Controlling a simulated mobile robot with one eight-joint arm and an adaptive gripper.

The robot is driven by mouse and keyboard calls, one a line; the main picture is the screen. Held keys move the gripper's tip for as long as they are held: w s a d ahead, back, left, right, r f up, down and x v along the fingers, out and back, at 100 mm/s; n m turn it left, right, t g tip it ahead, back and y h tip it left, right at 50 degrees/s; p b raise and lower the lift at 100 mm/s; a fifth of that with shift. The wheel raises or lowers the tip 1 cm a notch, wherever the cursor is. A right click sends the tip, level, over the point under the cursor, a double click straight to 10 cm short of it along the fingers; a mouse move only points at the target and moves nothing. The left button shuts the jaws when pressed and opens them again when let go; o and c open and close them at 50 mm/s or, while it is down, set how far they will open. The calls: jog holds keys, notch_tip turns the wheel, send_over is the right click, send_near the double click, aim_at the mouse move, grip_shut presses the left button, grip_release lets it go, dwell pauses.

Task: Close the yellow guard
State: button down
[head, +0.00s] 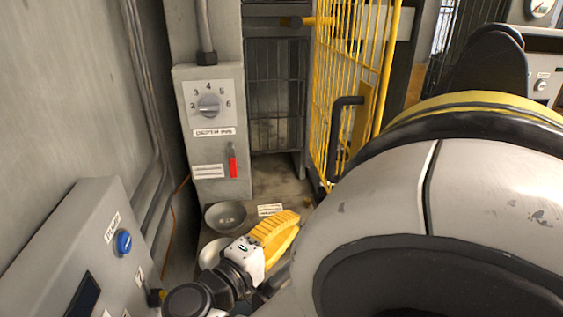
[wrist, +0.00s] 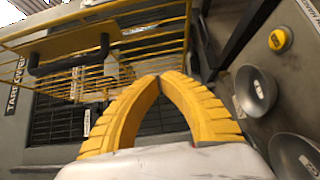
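The yellow guard (head: 352,55) is a wire-mesh door in the upper middle of the head view. It stands swung out at an angle, with the dark machine opening (head: 276,95) uncovered to its left. Its black bar handle (head: 337,140) is on its near face. In the wrist view the guard (wrist: 150,52) crosses the upper left, with the handle (wrist: 68,58) at far left. My gripper (head: 292,222) is below the guard, apart from the handle. In the wrist view its yellow ribbed fingers (wrist: 158,78) meet at the tips with nothing between them.
Metal bowls (head: 225,216) sit on the bench left of my gripper. A grey column with a depth dial (head: 208,105) and red lever (head: 232,162) stands left of the opening.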

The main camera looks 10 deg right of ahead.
jog(key=s+d+b+x, duration=0.2)
jog(key=x, duration=1)
jog(key=shift+s+a, duration=0.1)
